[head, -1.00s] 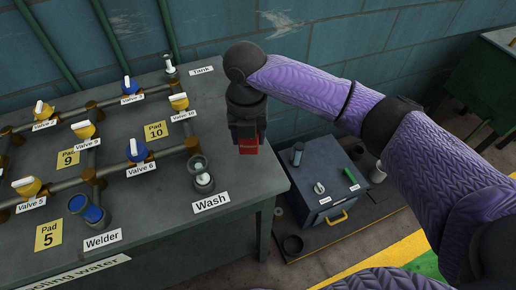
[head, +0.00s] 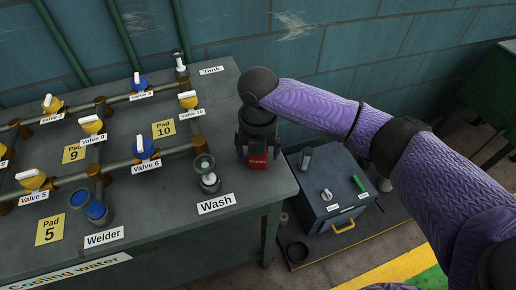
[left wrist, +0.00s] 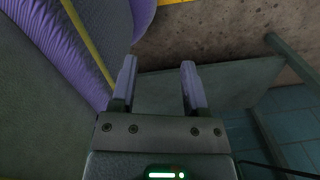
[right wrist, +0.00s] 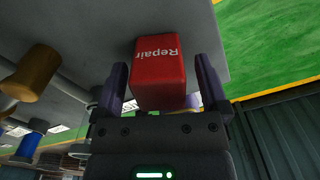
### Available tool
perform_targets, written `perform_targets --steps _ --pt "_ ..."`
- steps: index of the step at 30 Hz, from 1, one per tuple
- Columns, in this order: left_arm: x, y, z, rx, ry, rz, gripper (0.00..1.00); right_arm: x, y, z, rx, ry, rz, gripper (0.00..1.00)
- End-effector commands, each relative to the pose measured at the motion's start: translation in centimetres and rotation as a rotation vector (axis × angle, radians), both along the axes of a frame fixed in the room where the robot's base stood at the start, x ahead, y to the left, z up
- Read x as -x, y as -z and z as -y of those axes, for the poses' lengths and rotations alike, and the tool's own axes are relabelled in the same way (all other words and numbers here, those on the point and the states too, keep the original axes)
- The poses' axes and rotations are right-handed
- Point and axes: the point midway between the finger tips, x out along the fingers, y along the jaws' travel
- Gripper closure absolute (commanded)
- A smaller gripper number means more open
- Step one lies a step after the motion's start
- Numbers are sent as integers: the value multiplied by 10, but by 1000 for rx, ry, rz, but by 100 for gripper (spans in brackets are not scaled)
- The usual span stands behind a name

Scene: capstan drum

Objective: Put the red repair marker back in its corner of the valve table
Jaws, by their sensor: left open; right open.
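The red repair marker (head: 258,161), a small block lettered "Repair", stands at the right edge of the valve table (head: 222,94), right of the Wash fitting. My right gripper (head: 258,155) is above it, pointing down, with its fingers apart on either side. In the right wrist view the marker (right wrist: 159,72) sits between the open fingers (right wrist: 162,85), with gaps showing at both sides. Its underside contact with the table is hard to make out. My left gripper (left wrist: 158,80) is open and empty in the left wrist view; the head view does not show it.
The Wash fitting (head: 208,176) and its label (head: 215,204) are left of the marker. Pipes with yellow and blue valves fill the table's left part. A grey cabinet (head: 328,205) stands on the floor to the right. The table top behind the marker is bare.

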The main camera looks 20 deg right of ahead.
Motion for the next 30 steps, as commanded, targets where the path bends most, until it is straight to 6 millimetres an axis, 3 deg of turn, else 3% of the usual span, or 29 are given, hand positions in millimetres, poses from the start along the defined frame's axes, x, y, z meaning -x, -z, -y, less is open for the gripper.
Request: perform_targets --steps 2,9,15,30 --pt "-2 -4 0 1 0 4 41 0 -10 0 0 -1 2 6" --pt "-11 -33 10 17 -1 30 41 -1 -80 0 -1 0 6 6" --pt "-17 -44 23 41 -6 48 41 -1 -117 -1 -1 0 3 6" --pt "-16 -44 23 39 -5 46 41 0 -122 0 -1 1 -1 6"
